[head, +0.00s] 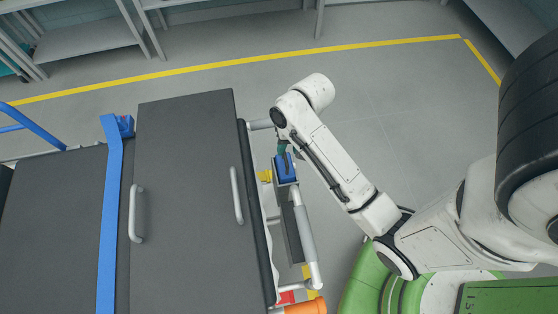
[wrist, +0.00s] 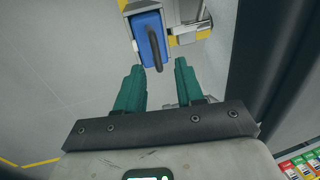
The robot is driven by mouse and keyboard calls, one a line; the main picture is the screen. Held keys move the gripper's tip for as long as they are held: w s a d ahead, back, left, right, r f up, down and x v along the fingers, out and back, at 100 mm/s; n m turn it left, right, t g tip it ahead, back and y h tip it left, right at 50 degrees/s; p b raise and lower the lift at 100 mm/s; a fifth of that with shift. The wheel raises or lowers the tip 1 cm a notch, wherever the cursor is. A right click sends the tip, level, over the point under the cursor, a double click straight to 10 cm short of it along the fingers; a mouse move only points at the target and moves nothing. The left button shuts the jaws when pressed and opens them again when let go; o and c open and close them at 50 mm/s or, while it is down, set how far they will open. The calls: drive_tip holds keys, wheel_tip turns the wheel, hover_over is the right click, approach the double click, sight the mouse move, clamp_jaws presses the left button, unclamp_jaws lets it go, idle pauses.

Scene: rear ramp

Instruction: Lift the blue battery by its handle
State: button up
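The blue battery (head: 280,172) sits in a narrow grey holder at the right side of the dark-panelled cart. In the wrist view the battery (wrist: 150,27) is at the top, with a dark bar handle (wrist: 161,50) on its face. My gripper (wrist: 159,65) is open, its two teal fingers apart with the near end of the handle between or just beyond their tips; I cannot tell the depth. In the head view my gripper (head: 285,149) is right at the battery, mostly hidden by my wrist. No contact is visible.
The cart's dark panels (head: 185,190) with grey handles lie left of the battery. A light tubular rail (head: 305,235) runs beside it, with an orange cylinder (head: 305,307) below. Shelves (head: 85,50) stand at the back.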

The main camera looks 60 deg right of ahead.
sight(286, 157)
drive_tip(key=f, duration=0.2)
drive_tip(key=f+b, duration=0.1)
drive_tip(key=f, duration=0.4)
drive_tip(key=shift+w+a+f, duration=0.1)
drive_tip(key=shift+w+a, duration=0.05)
drive_tip(key=shift+w, duration=0.25)
clamp_jaws()
idle(1.1)
